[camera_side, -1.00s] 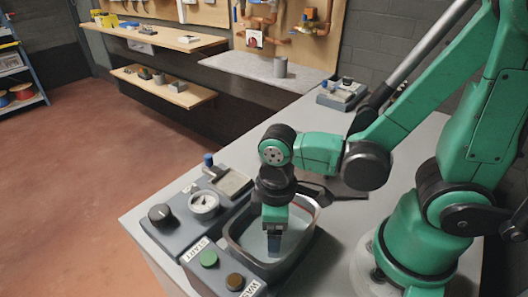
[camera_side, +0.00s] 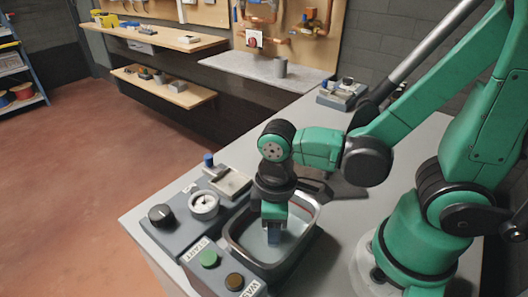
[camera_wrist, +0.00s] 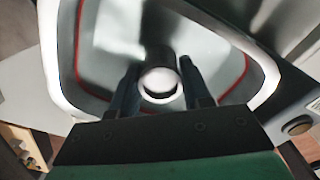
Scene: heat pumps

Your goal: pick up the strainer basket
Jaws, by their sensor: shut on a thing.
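My gripper (camera_wrist: 160,92) is down in the grey basin on the bench and is shut on a small round piece, which looks like the strainer basket (camera_wrist: 159,82). In the wrist view its pale round end shows between the two dark fingers, with a dark cylindrical part beyond it. In the side view my gripper (camera_side: 273,238) points down inside the basin, and the held piece is mostly hidden by the fingers. The basin (camera_wrist: 62,60) has a pale rim and a red line inside its wall.
Left of the basin stand a box with green and brown buttons (camera_side: 209,258), a gauge (camera_side: 204,204) and a black knob (camera_side: 161,215). A tray with a blue-topped part (camera_side: 229,181) lies behind. A grey cylinder (camera_side: 280,68) stands on the far shelf.

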